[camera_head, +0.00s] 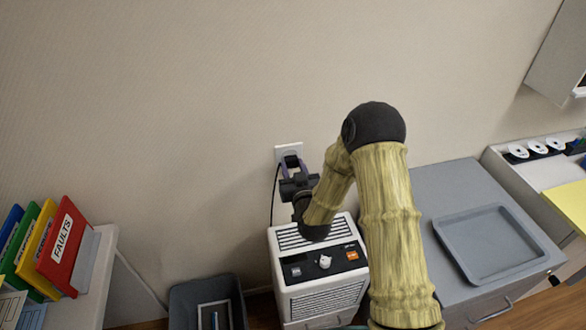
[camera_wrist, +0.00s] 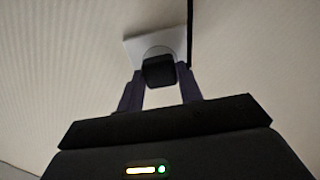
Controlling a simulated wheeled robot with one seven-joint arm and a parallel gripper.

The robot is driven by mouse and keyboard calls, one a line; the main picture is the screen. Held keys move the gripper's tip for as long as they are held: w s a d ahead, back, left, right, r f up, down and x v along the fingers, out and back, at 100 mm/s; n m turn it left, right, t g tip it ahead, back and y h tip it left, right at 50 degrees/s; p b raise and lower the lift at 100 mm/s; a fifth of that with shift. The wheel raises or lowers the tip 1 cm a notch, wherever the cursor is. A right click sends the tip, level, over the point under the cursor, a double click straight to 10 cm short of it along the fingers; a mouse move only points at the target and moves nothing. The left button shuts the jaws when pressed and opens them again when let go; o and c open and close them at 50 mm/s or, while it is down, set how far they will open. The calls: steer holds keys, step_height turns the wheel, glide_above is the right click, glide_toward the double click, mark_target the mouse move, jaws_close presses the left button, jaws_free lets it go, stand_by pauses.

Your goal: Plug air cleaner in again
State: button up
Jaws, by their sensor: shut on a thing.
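The white air cleaner (camera_head: 322,298) stands on the floor against the wall, with a top grille and a dark control panel (camera_head: 325,262). A white wall outlet (camera_head: 288,148) is above and behind it; its plate also shows in the wrist view (camera_wrist: 138,48). My gripper (camera_head: 291,165) is at the outlet, its fingers (camera_wrist: 160,74) shut on a black plug (camera_wrist: 158,70). The plug is in front of the outlet's round recess; I cannot tell how deep it sits. The black cord (camera_head: 273,190) hangs down behind the air cleaner.
A grey cabinet (camera_head: 425,185) with a grey tray (camera_head: 450,255) is right of my arm. A dark bin (camera_head: 178,305) stands left of the air cleaner. Colored binders (camera_head: 62,245) stand on a shelf at far left. The wall around the outlet is clear.

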steer(key=shift+w+a, duration=0.15)
steer(key=shift+w, duration=0.35)
steer(key=o, duration=1)
